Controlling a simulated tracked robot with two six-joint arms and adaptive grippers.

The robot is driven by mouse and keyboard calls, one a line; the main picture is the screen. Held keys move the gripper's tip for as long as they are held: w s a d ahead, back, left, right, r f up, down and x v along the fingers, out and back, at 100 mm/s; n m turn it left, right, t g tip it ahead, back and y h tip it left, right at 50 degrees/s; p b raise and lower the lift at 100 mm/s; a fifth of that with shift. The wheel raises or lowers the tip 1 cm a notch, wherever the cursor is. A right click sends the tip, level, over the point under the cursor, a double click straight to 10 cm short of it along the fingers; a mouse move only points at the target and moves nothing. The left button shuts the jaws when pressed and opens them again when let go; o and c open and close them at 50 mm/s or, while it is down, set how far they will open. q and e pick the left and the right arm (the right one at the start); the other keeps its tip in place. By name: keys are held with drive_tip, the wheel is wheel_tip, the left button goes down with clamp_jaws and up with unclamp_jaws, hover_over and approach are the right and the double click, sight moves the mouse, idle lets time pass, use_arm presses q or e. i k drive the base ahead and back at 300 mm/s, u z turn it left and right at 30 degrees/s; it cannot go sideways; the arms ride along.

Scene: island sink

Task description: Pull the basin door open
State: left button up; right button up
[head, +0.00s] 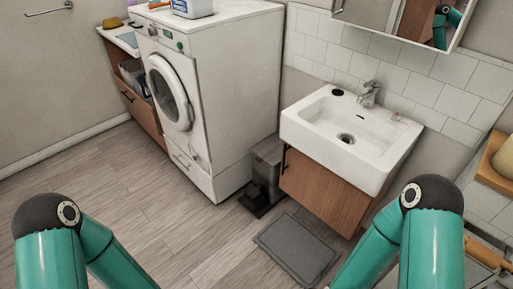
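The basin (350,136) is a white sink on the wall with a chrome faucet (370,93). Its brown wooden door (322,192) is on the front of the cabinet below and looks shut. A dark vertical handle (284,158) is on the door's left edge. My two green arms come in at the bottom left and bottom right. Both grippers are below the picture's edge and cannot be seen. Nothing of mine is seen touching the door.
A grey scale or mat (297,248) lies on the floor before the basin. A dark pedal bin (266,176) stands left of the door, beside a white washing machine (205,95). A wooden shelf unit (490,165) is at the right. The wooden floor at left is clear.

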sight(341, 204)
drive_tip(key=z, duration=0.05)
drive_tip(key=i, duration=0.95)
drive_tip(key=z, duration=0.4)
